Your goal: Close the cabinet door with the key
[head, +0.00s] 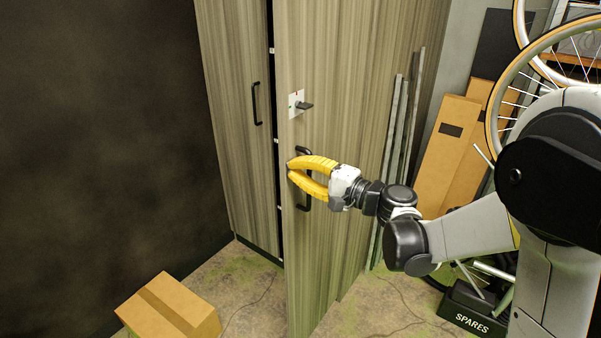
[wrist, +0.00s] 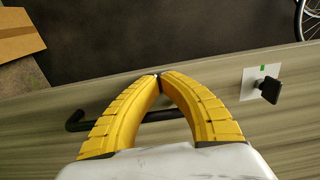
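The cabinet's right door (head: 335,130) stands ajar, with a dark gap between it and the left door (head: 232,110). A white lock plate (head: 293,101) with a dark key (head: 305,105) in it is high on the right door. The key also shows in the wrist view (wrist: 269,89), beside a green mark. My gripper (head: 289,169) has yellow fingers whose tips meet near the door's free edge, below the key. The door's black handle (wrist: 75,121) passes behind the fingers; whether they touch it I cannot tell. The fingers hold nothing visible.
A cardboard box (head: 170,308) lies on the floor at the lower left. Metal bars (head: 398,150) lean at the right, near cardboard panels (head: 447,150), bicycle wheels (head: 497,100) and a black SPARES bin (head: 470,308).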

